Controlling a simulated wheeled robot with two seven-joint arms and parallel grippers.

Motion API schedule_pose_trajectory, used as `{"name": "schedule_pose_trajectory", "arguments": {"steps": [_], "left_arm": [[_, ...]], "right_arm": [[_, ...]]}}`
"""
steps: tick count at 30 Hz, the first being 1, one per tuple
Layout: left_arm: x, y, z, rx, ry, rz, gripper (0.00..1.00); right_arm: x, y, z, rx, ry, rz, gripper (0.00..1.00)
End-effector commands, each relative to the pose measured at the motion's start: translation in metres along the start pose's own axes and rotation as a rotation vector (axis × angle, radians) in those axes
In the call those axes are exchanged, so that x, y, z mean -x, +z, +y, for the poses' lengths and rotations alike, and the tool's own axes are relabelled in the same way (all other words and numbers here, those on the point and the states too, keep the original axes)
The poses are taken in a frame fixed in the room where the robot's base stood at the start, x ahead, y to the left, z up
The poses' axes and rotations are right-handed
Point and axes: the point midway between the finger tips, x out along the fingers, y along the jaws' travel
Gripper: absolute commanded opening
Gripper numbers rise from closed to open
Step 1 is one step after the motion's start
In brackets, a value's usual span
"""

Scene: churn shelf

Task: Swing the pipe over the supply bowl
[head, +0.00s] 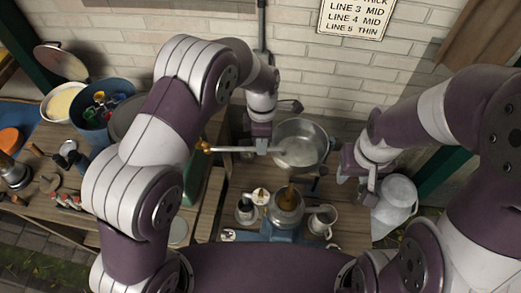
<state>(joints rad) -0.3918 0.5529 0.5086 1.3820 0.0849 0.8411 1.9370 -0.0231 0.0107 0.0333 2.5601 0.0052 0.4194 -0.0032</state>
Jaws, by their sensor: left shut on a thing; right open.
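A grey metal pipe (232,149) lies level across the middle of the head view, with a brass-coloured knob at its left end. My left gripper (262,147) is shut on the pipe near its right part. The pipe's right end is at the left rim of a wide silver bowl (313,149); I cannot tell how far it reaches over it. The bowl holds something pale. My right gripper (364,190) is open, to the right of and below the bowl, beside a pale metal jug (398,192). I cannot tell whether it touches the jug.
A blue stand with a round metal vessel (287,205) and small cups (320,220) stand in front of the bowl. A blue bucket (95,115), a bowl of yellow stuff (64,101) and several tools crowd the left. A brick wall with a sign (354,17) is behind.

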Motion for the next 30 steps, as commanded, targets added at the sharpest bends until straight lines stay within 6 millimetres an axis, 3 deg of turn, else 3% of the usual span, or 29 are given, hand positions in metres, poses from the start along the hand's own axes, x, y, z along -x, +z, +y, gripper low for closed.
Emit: {"name": "schedule_pose_trajectory", "arguments": {"steps": [12, 29, 30], "left_arm": [[0.005, -0.002, 0.028, 0.180, 0.004, -0.032, 0.00], [0.008, -0.003, 0.034, 0.209, 0.010, -0.039, 0.00], [0.008, -0.003, 0.034, 0.209, 0.010, -0.039, 0.25]], "right_arm": [[0.001, 0.000, 0.000, 0.000, 0.000, 0.000, 0.43], [0.001, 0.000, 0.000, 0.000, 0.000, 0.000, 0.43], [0.001, 0.000, 0.000, 0.000, 0.000, 0.000, 0.43]]}}
